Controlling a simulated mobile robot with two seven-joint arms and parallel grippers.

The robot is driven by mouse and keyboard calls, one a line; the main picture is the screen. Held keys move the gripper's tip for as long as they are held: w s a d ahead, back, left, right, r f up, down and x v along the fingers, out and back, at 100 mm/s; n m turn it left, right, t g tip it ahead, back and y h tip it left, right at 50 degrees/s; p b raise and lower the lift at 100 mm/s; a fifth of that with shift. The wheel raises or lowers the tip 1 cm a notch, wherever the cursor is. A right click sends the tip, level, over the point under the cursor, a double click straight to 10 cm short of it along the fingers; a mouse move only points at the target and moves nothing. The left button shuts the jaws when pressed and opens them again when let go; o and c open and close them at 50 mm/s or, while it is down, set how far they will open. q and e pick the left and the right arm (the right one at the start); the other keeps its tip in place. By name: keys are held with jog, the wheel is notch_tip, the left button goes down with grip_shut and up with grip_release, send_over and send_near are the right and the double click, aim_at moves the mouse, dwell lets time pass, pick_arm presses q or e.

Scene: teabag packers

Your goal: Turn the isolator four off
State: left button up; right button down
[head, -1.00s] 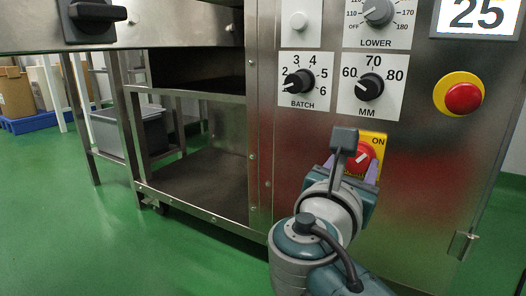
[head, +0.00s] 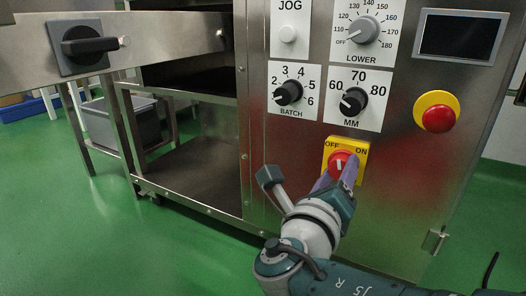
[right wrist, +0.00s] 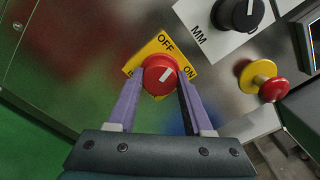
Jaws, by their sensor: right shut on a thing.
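The isolator is a red round knob (head: 341,164) with a white pointer line on a yellow plate (head: 362,149) marked OFF and ON. In the head view the line points nearly straight up, between the two words. My right gripper (head: 339,173) is at the knob, its purple fingers shut on its sides and hiding part of it. In the right wrist view the fingers (right wrist: 160,90) flank the red knob (right wrist: 158,76), and the white line lies between OFF and ON. My left gripper is not in view.
Above are the MM dial (head: 352,102), BATCH dial (head: 289,93) and LOWER dial (head: 363,30). A red emergency button on a yellow base (head: 438,112) is to the right, below a dark display (head: 459,35). A black handle (head: 88,46) is at upper left.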

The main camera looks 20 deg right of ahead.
jog(key=n+p, duration=0.1)
jog(key=n, duration=0.3)
jog(key=shift+n, duration=1)
jog(key=shift+c, duration=1.5)
grip_release()
